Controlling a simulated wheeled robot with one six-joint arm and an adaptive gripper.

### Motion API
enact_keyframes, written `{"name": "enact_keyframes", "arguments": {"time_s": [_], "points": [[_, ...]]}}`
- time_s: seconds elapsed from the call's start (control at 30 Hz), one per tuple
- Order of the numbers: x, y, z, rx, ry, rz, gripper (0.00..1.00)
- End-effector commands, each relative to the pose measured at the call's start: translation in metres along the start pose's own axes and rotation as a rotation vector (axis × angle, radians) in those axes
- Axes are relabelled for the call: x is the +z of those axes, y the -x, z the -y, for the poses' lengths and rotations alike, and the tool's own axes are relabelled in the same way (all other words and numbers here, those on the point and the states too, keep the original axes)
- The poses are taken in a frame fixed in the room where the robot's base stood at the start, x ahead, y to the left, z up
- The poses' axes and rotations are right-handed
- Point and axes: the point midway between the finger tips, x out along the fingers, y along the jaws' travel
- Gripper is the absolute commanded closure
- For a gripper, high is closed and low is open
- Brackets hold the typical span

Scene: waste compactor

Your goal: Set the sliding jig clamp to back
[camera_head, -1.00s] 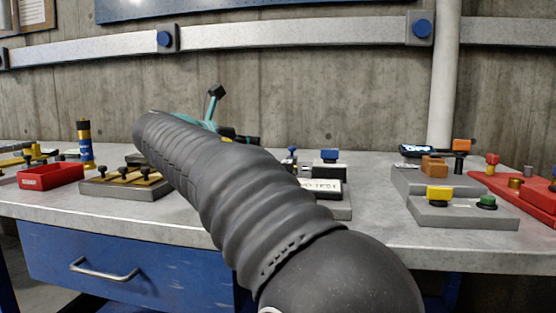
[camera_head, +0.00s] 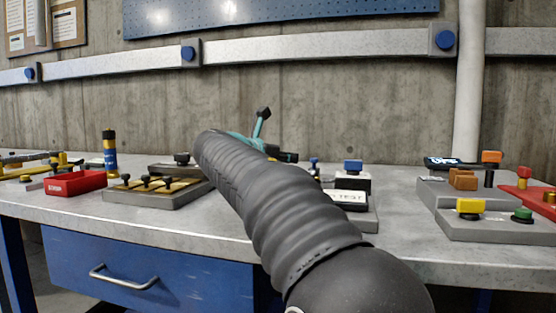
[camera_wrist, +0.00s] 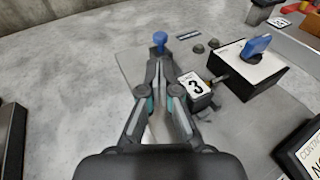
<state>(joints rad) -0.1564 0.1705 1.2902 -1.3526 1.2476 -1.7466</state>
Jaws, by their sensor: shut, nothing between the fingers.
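My gripper (camera_wrist: 158,70) is shut and empty above a grey plate in the wrist view. Its fingertips overlap the foot of a small blue-topped post (camera_wrist: 160,39); I cannot tell whether they touch. In the head view my gripper (camera_head: 289,157) is partly hidden behind my arm and points right toward that post (camera_head: 314,163). No part is labelled as the sliding jig clamp. A black-knobbed fixture (camera_head: 181,159) and an orange-brown block (camera_head: 463,180) on a stepped grey base (camera_head: 447,202) are in view; I cannot tell which, if either, is the clamp.
A box with a blue switch (camera_wrist: 257,46) and a label reading 3 (camera_wrist: 194,86) stand right of my fingers. A red tray (camera_head: 76,182), a yellow-and-black cylinder (camera_head: 110,154) and a red plate (camera_head: 530,200) are on the bench. Bare bench lies left of the stepped base.

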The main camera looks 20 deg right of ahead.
Motion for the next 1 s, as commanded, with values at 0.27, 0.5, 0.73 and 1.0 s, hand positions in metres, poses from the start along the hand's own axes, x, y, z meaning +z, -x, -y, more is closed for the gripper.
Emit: {"name": "enact_keyframes", "arguments": {"time_s": [0.27, 0.5, 0.73, 1.0], "points": [[-0.002, -0.049, 0.001, -0.004, 0.000, -0.001, 1.00], [0.000, -0.069, 0.001, -0.002, 0.000, 0.000, 1.00], [0.000, -0.071, 0.000, -0.001, 0.000, 0.000, 1.00], [0.002, -0.073, -0.001, -0.001, 0.001, -0.001, 1.00]]}}
